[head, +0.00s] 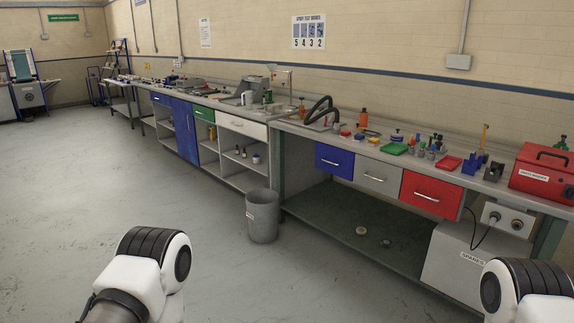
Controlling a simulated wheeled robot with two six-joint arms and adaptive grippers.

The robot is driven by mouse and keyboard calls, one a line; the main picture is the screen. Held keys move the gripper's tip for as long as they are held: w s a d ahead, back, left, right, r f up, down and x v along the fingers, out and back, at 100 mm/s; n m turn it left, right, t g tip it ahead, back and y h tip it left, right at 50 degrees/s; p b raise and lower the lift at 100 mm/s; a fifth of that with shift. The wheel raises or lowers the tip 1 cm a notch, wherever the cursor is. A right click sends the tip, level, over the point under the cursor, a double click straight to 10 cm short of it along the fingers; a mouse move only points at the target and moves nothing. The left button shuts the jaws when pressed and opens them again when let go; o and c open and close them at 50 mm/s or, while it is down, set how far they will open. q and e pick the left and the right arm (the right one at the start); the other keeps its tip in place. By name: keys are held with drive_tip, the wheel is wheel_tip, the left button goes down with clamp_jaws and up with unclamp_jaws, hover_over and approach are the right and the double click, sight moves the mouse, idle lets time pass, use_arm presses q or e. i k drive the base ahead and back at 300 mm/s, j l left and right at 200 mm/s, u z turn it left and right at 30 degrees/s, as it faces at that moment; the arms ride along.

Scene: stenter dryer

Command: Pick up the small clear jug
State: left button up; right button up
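I cannot make out the small clear jug for certain. A small pale vessel (247,98) stands on the far bench, in front of a grey machine, but it is too small to tell whether it is clear or a jug. Parts of my two arms show at the bottom left and bottom right edges. Neither gripper is in view, and both arm parts are well short of the benches.
A long bench (335,136) along the wall carries many small bottles, trays and tools. A red case (541,178) sits at its right end. A grey bin (262,217) stands on the floor before the benches. The floor (90,180) to the left is clear.

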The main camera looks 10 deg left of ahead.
sight(249, 93)
drive_tip(key=i+j+u, duration=0.55)
drive_tip(key=i+u, duration=0.2)
drive_tip(key=i, duration=0.2)
drive_tip(key=i+u, duration=0.35)
drive_tip(key=i, duration=3.2)
drive_tip(key=i+j+z, duration=0.2)
drive_tip(key=i, duration=0.35)
drive_tip(key=i+j+z, duration=0.1)
drive_tip(key=i+z, duration=0.15)
drive_tip(key=i, duration=0.35)
drive_tip(key=i+j+z, duration=0.2)
drive_tip(key=i, duration=0.35)
drive_tip(key=i+j+z, duration=0.2)
drive_tip(key=i+j, duration=0.25)
drive_tip(key=z, duration=1.25)
drive_tip(key=i+j, duration=0.05)
drive_tip(key=j, duration=0.05)
